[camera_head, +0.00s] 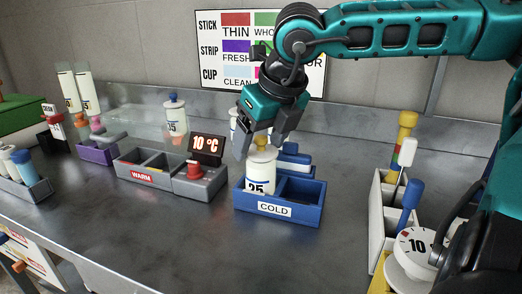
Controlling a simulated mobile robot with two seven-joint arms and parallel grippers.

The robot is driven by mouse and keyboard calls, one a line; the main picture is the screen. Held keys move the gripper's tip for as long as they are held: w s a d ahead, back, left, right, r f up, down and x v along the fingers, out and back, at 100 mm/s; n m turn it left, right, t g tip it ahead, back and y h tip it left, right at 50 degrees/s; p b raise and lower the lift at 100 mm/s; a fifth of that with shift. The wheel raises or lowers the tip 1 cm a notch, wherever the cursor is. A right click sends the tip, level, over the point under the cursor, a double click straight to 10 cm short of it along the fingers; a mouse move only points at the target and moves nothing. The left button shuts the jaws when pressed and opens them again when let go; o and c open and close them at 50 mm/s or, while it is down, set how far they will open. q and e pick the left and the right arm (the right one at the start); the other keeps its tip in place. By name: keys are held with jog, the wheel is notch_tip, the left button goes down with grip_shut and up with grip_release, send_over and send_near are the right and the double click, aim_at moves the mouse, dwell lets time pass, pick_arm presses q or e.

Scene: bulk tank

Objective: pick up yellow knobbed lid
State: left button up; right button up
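A white jar (260,176) marked 25 stands upright in the left compartment of the blue COLD tray (262,209). A pale lid with a yellow knob (262,142) is on its top. My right gripper (263,141) points down over the jar, its arm reaching in from the upper right. Its two fingers are apart, one on each side of the yellow knob. I cannot tell whether they touch it. My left gripper is not in view.
Left of the tray is a grey WARM tray (150,178) with a 10 °C display (206,144) and a red knob (194,169). A grey rack (377,215) with coloured tools and a white dial (413,245) are at right. The bench front is clear.

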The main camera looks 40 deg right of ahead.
jog(key=c, duration=0.7)
jog(key=shift+r, duration=0.1)
